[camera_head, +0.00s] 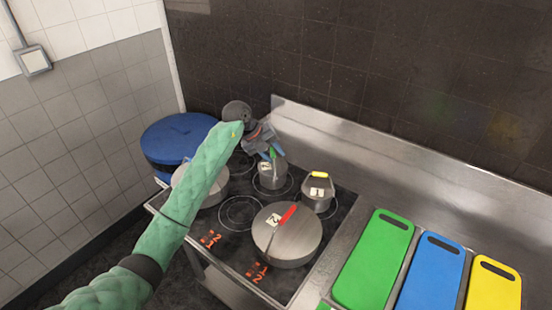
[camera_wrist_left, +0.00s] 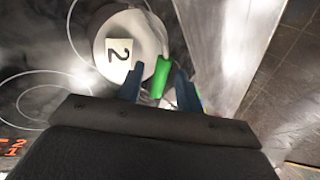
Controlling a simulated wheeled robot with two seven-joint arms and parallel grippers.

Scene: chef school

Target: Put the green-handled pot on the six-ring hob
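The small steel pot (camera_head: 272,177) with a green handle stands, as far as I can see, on a rear ring of the black hob (camera_head: 236,242). It carries a label reading 2. In the left wrist view the pot (camera_wrist_left: 146,32) is upper centre, with its green handle (camera_wrist_left: 160,77) between the fingertips. My left gripper (camera_head: 268,152) is at the handle, above the pot. In the left wrist view its fingers (camera_wrist_left: 160,92) are apart, with a gap visible on each side of the handle. My right gripper is not in view.
A yellow-handled pot (camera_head: 319,193), a large red-handled pan (camera_head: 287,242) and another steel pan (camera_head: 216,190) stand on the hob. A blue lidded bin (camera_head: 175,138) is at left. Green (camera_head: 374,262), blue (camera_head: 431,276) and yellow (camera_head: 493,290) boards lie right. A steel splashback (camera_head: 400,166) runs behind.

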